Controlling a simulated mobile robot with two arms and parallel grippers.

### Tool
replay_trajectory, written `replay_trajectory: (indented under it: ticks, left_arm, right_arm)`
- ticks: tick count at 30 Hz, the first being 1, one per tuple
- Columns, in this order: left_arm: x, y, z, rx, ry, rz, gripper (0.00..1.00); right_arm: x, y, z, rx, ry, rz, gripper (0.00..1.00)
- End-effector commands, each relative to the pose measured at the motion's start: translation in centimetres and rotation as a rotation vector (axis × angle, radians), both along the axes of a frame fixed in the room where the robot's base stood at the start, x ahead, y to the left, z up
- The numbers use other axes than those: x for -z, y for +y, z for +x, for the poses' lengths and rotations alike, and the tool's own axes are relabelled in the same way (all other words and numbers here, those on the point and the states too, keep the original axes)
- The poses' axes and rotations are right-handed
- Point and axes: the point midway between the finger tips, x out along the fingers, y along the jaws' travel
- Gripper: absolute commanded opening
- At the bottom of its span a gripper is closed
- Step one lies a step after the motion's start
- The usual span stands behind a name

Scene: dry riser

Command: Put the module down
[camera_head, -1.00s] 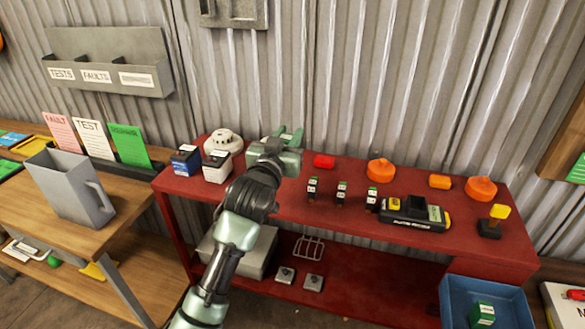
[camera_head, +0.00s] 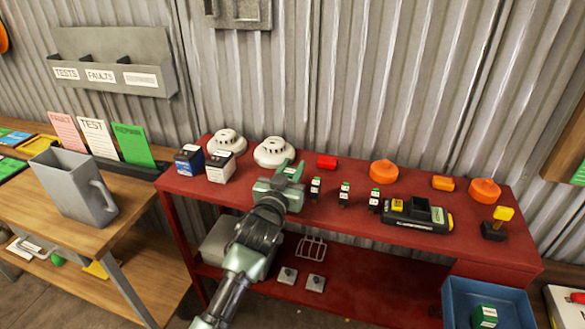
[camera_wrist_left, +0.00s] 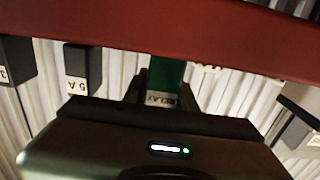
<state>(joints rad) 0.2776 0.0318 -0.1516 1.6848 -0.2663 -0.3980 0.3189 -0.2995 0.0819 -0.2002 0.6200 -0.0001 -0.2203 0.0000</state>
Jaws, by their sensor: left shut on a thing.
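My left gripper (camera_head: 291,171) is over the front left part of the red bench (camera_head: 240,193), in front of a white round detector (camera_head: 274,152). In the left wrist view it is shut on a green module (camera_wrist_left: 166,76) with a white label reading RELAY. The module sits between the dark fingers, and the red bench edge crosses the view close by. In the head view the arm and hand mostly hide the module, and whether it touches the bench top cannot be told. My right gripper is not in view.
Several small black modules with green tops (camera_head: 345,194) stand just right of my left gripper. Blue and white boxes (camera_head: 220,166) and another detector (camera_head: 226,142) stand left. A black-and-yellow device (camera_head: 418,215) is farther right.

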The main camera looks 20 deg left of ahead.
Motion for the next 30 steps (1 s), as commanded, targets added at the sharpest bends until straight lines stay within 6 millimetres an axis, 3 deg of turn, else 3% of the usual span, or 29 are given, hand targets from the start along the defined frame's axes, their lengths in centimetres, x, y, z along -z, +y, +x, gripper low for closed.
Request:
replay_trajectory:
  ticks: [1,2,3,4,17,30]
  left_arm:
    - [0.3,0.0,0.0,0.0,0.0,-0.001,0.0]
    - [0.2,0.0,0.0,0.0,0.0,0.0,0.35]
    - [0.2,0.0,0.0,0.0,0.001,0.0,0.46]
    - [0.2,0.0,0.0,0.0,0.001,0.0,0.49]
    - [0.1,0.0,-0.7,0.0,0.002,0.0,0.49]
    - [0.1,0.3,-9.2,-0.001,0.001,0.0,0.49]
  right_arm:
    - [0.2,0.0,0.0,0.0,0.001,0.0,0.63]
    - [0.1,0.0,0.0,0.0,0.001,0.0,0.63]
    - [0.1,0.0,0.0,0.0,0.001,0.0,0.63]
    - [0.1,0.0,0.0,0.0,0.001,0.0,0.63]
    - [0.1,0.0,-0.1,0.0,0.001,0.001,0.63]
    - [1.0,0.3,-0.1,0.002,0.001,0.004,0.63]
